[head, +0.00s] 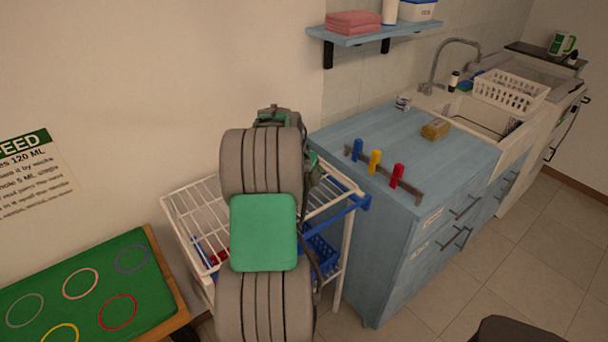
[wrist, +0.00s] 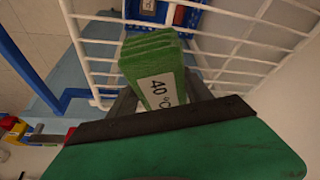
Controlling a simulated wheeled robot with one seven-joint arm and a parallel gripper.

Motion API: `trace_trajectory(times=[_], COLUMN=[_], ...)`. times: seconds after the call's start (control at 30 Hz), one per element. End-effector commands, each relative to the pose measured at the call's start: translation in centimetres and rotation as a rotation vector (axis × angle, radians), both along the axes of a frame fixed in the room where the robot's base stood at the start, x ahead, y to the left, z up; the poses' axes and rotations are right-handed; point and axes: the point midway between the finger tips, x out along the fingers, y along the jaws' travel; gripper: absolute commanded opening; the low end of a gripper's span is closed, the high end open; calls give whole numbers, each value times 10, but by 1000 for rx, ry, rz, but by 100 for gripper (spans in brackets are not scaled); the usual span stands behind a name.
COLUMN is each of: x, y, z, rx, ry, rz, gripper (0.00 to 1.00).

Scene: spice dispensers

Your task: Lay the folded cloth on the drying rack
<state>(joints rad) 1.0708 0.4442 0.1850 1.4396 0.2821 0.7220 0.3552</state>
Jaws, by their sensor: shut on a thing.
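The folded cloth (wrist: 150,62) is green, in several layers, with a white label reading 40. My gripper (wrist: 162,92) is shut on it, with a grey finger on either side. The drying rack (head: 190,208) is a white wire frame left of the blue cabinet. In the wrist view the rack's bars (wrist: 92,58) spread behind and around the cloth; I cannot tell whether cloth and bars touch. In the head view my arm covers the middle of the rack and hides most of the gripper and cloth.
A blue crate (head: 320,252) sits below the rack's top. The blue cabinet (head: 395,245) stands close on the right, with blue, yellow and red dispensers (head: 375,161) along its edge. A green board with coloured rings (head: 60,325) is at lower left. The wall is close behind.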

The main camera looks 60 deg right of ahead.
Motion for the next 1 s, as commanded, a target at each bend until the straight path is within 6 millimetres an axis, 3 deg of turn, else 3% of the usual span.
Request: trace_trajectory(times=[0.27, 0.3, 0.57, 0.8, 1.0], x=[0, 0, 0, 0, 2], y=[0, 0, 0, 0, 8], z=[-2, -3, -1, 0, 24], rx=[-2, -2, -2, -2, -6], ry=[-1, -1, -1, -1, -3], rz=[0, 0, 0, 0, 2], gripper=[14, 59, 80, 80, 80])
